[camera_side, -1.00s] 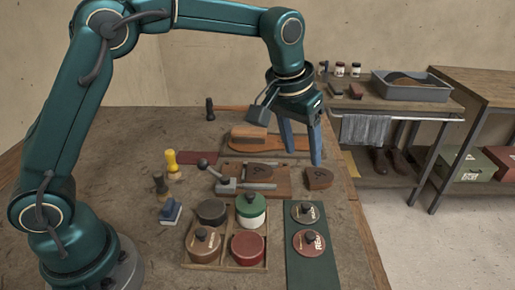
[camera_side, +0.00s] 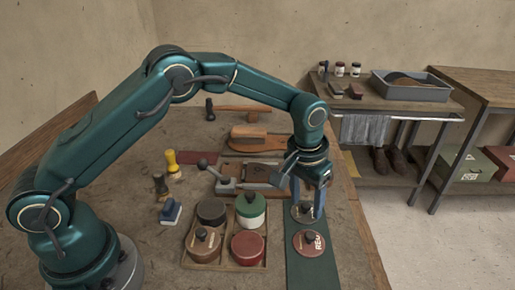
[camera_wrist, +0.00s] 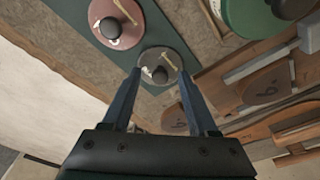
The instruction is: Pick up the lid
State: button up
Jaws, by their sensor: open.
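Two round lids with dark knobs lie on a dark green mat (camera_side: 312,272). The grey-brown lid (camera_side: 297,217) is at the far end and the red lid (camera_side: 309,245) nearer the side camera. My gripper (camera_side: 308,208) is open, pointing down over the grey-brown lid. In the wrist view, the grey-brown lid (camera_wrist: 176,60) shows between and beyond the fingertips of my gripper (camera_wrist: 160,74), its knob roughly centred. The red lid (camera_wrist: 104,12) is at the wrist view's upper left. I cannot tell the exact height of the fingertips above the lid.
A wooden tray (camera_side: 225,268) of pots stands left of the mat: dark (camera_side: 211,214), green-and-white (camera_side: 250,212), brown (camera_side: 199,250) and red (camera_side: 247,247). A wooden clamp board (camera_side: 255,170) and brush (camera_side: 258,139) lie behind. A blue-handled stamp (camera_side: 171,212) sits further left.

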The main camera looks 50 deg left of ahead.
grip_shut()
dwell(1.4)
